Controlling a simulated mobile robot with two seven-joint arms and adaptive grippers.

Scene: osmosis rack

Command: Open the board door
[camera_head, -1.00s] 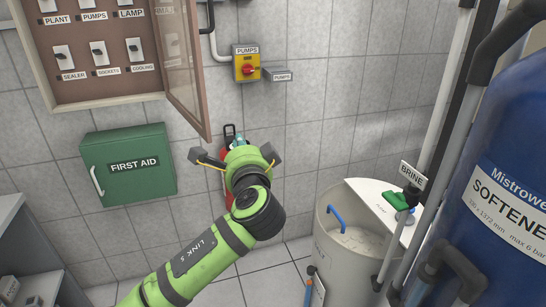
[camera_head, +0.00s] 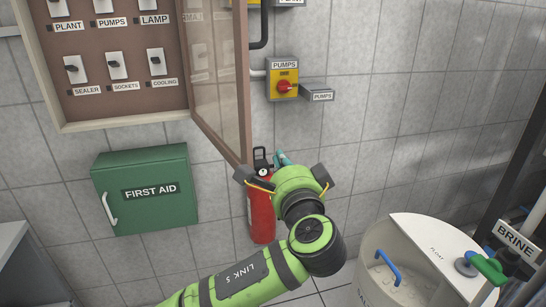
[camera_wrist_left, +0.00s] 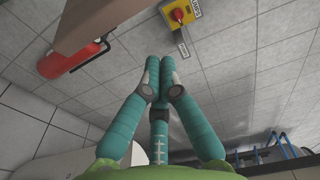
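The board door (camera_head: 222,85) is a brown-framed glazed door hinged on the right side of the switch board (camera_head: 120,105). It stands swung out from the board, well ajar, so the switches are exposed. My left gripper (camera_head: 281,158) is just right of the door's lower free corner, in front of the wall. In the left wrist view its teal fingers (camera_wrist_left: 159,62) meet at the tips with nothing visible between them. The brown door (camera_wrist_left: 90,22) shows there at upper left, apart from the fingertips. My right gripper is in neither view.
A red fire extinguisher (camera_head: 261,215) stands behind my left gripper. A yellow pumps switch (camera_head: 283,80) is on the wall right of the door. A green first aid box (camera_head: 147,190) hangs below the board. A brine tank (camera_head: 395,260) stands at lower right.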

